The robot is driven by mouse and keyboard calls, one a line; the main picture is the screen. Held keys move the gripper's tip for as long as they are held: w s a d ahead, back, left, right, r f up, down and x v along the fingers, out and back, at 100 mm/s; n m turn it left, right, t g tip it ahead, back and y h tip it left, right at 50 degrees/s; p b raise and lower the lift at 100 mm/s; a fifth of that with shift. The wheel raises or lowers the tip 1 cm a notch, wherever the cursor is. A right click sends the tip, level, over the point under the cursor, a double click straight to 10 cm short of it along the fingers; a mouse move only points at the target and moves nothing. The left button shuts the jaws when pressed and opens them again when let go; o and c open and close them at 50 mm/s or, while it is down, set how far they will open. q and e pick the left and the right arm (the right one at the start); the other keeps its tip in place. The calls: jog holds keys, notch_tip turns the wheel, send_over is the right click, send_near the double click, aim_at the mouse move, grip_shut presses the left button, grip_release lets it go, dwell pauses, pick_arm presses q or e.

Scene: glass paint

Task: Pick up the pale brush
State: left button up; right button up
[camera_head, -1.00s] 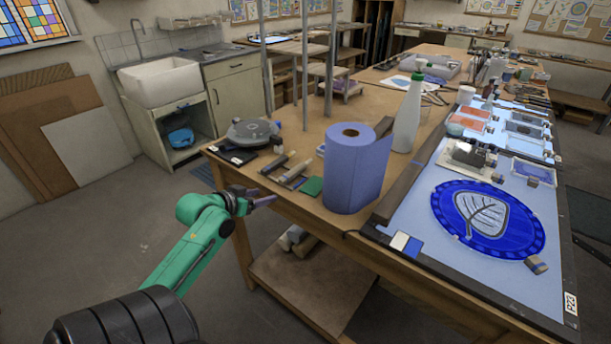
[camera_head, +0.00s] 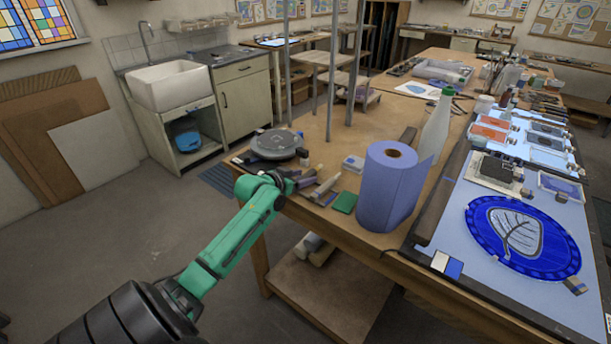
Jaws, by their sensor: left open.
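My left gripper (camera_head: 298,182) is at the near left edge of the wooden table, its arm coming in from the lower left. It is open, and its fingers are small and partly hard to make out against the tools. Just right of the fingertips lies a pale tool that looks like the pale brush (camera_head: 327,185), flat on the tabletop. Another slim tool (camera_head: 311,171) lies just behind the fingers, partly covered. I cannot tell whether the fingers touch either one. My right gripper is not in view.
A round grey turntable (camera_head: 275,144) is behind the gripper. A white bottle (camera_head: 435,130) and a blue glass disc (camera_head: 520,238) are farther right. Metal posts rise behind the tools.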

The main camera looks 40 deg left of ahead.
pick_arm(q)
jog(key=shift+w+d, duration=0.1)
jog(key=shift+d, duration=0.05)
jog(key=shift+r, duration=0.1)
grip_shut()
